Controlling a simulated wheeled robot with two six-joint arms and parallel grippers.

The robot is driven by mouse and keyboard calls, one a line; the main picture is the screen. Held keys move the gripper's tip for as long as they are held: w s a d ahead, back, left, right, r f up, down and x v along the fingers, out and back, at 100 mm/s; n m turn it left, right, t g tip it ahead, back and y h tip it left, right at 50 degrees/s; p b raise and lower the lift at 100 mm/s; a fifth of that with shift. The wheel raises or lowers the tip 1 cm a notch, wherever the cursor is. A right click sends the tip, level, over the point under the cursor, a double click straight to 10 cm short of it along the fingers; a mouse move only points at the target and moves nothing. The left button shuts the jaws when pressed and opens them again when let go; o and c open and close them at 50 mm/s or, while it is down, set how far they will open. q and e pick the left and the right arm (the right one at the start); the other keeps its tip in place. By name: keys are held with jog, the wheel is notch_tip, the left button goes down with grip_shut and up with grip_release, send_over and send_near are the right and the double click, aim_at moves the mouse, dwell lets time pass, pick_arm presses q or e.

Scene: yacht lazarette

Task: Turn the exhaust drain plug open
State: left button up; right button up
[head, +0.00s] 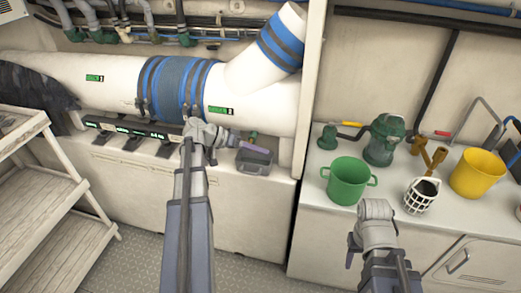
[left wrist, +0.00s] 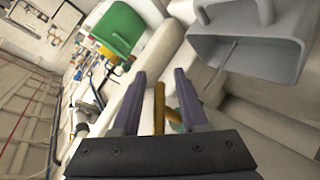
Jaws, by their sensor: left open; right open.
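The drain plug appears in the left wrist view as a brass-yellow bar handle (left wrist: 159,105) with a teal part beside it, partly hidden by my gripper. My left gripper (left wrist: 160,82) is open, with one purple finger on each side of the bar and visible gaps between. In the head view my left gripper (head: 243,141) is at the front of the white exhaust pipe (head: 115,78), below its blue bands, and hides the plug. My right gripper (head: 353,250) is open and away from the plug, in front of the right-hand counter.
A grey open box (head: 255,161) sits right beside my left gripper, on the ledge under the pipe. The counter (head: 312,192) holds a green bucket (head: 347,181), a green strainer (head: 384,140), a white basket (head: 420,197) and a yellow bucket (head: 476,173). Shelves (head: 50,190) stand at left.

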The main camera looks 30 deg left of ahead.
pick_arm(q)
jog(key=p+v, duration=0.2)
jog(key=v, duration=0.4)
jog(key=shift+a+r+p, duration=0.25)
jog(key=shift+a+p, duration=0.05)
jog(key=shift+p, duration=0.05)
jog(key=shift+s, duration=0.1)
